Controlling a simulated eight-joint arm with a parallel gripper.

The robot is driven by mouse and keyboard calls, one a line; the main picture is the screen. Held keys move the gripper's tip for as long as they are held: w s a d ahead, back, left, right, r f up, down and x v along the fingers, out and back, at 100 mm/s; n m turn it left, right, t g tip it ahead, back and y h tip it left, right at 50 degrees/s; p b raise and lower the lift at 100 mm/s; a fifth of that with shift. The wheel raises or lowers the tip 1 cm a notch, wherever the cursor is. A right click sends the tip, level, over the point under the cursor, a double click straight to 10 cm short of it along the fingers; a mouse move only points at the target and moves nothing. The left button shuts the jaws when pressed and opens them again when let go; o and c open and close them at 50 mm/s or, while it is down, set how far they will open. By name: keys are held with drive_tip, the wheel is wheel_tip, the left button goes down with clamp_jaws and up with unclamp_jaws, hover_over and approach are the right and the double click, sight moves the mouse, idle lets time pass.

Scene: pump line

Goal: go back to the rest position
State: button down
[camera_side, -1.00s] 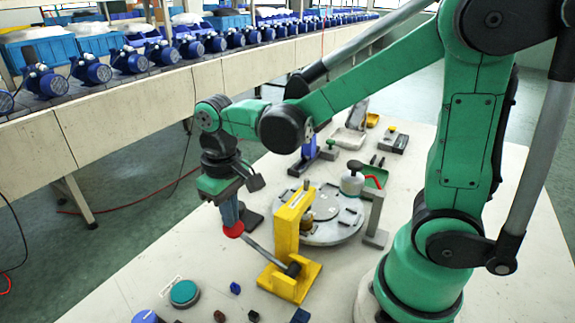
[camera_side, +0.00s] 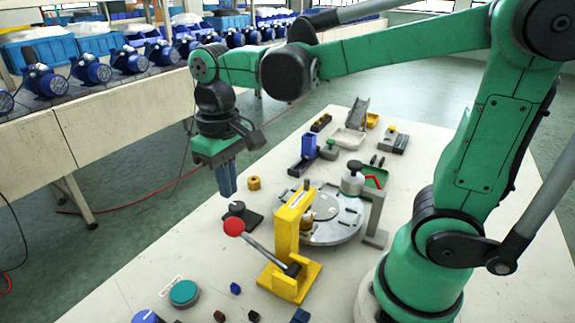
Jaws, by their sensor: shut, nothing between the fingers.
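My gripper (camera_side: 228,190) hangs in the air at the left of the white table, fingers pointing down and together, with nothing between them. Below and just right of it is the red ball knob (camera_side: 234,227) of a lever. The fingers are apart from the knob. The lever's grey rod (camera_side: 262,248) slopes down to the right to the foot of a yellow press frame (camera_side: 289,240). Behind the frame is a round grey turntable (camera_side: 335,218), partly hidden by it.
A black block with a knob (camera_side: 237,214) and a brass ring (camera_side: 254,183) are near my gripper. A teal button (camera_side: 184,293) and small blocks lie in front. A red-handled fixture (camera_side: 373,200) stands at right. A conveyor with blue pumps (camera_side: 91,70) runs along the back left.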

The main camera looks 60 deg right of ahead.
drive_tip(key=d+t, duration=0.1)
drive_tip(key=t, duration=0.1)
drive_tip(key=s+d+t, duration=0.1)
drive_tip(key=t, duration=0.1)
drive_tip(key=s+d+f+t, duration=0.1)
drive_tip(key=t, duration=0.2)
drive_tip(key=shift+s+f, duration=0.1)
drive_tip(key=shift+s, duration=0.1)
idle(0.9)
